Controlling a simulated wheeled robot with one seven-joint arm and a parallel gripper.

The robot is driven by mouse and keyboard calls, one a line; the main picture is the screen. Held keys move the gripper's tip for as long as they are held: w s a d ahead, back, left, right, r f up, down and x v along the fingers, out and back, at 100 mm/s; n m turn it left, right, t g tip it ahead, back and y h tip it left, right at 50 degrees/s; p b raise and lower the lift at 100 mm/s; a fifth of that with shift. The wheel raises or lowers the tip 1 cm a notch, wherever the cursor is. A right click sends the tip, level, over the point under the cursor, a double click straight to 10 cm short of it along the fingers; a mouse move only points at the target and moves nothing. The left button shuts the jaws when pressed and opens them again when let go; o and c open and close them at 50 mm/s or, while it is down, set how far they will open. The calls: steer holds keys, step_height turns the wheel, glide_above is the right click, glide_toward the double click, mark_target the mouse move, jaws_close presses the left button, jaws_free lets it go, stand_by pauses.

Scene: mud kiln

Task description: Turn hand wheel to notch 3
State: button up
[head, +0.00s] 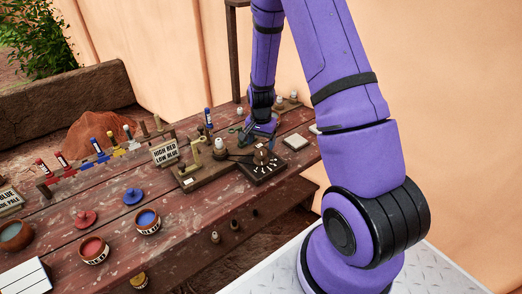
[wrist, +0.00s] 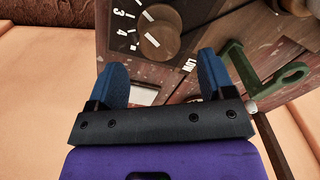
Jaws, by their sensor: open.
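The hand wheel, a round brown knob (head: 263,156), stands on a dark dial plate (head: 262,171) with white marks, near the right end of the workbench. In the wrist view the knob (wrist: 158,40) is at the top, with white numerals including 3 and 4 to its left on the dial plate (wrist: 117,42). I cannot tell clearly which notch it points to. My gripper (wrist: 160,60) is open, with its two blue fingers spread apart below the knob in the picture and nothing held. In the head view my gripper (head: 262,127) is just behind the knob, partly hidden by my arm.
A green bracket-like part (wrist: 262,78) is close to the right finger. Paint bowls (head: 147,222) occupy the bench's front left.

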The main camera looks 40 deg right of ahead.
mark_target(261, 151)
steer(key=shift+f, duration=2.1)
steer(key=c, duration=0.9)
